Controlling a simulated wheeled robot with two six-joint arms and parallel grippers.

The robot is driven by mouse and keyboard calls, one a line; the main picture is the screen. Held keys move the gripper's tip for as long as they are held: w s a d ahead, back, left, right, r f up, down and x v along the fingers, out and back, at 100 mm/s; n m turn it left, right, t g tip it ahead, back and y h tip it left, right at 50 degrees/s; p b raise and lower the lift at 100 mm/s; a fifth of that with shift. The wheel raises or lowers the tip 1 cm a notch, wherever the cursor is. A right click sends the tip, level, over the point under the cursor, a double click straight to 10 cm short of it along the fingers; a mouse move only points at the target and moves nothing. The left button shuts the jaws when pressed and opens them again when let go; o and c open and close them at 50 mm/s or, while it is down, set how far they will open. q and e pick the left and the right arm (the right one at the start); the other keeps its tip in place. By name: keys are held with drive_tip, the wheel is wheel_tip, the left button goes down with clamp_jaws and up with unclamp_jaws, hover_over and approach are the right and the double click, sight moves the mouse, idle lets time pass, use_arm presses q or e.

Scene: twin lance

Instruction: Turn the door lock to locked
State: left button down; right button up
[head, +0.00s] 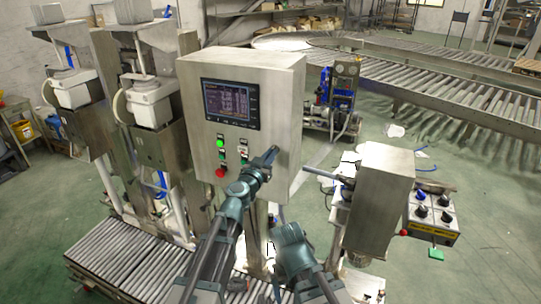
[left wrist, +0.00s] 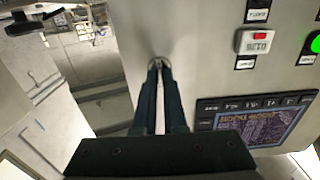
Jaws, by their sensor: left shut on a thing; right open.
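The control cabinet (head: 283,80) is a grey metal box with a screen and buttons on its front. The door lock (left wrist: 157,62) is a small round metal piece on the cabinet door, seen in the left wrist view between my fingertips. My left gripper (head: 273,151) is shut on it, near the right edge of the door. In the left wrist view my left gripper (left wrist: 159,68) covers much of the lock, so its turn angle cannot be read. In the head view the fingers hide the lock. My right gripper (head: 278,246) is low, below the cabinet, empty and apart from it.
The screen (head: 230,103), a green button (head: 220,142) and a red button (head: 220,172) are on the door left of the lock. A second metal box (head: 380,200) stands to the right. Roller conveyors (head: 130,262) lie at lower left and at the back right.

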idle(0.3)
use_arm(q)
drive_tip(key=shift+a+f+n, duration=0.1)
drive_tip(key=shift+n, duration=4.3)
drive_tip(key=shift+a+f+n, duration=0.1)
drive_tip(key=shift+n, duration=4.6)
drive_tip(key=c, duration=1)
unclamp_jaws()
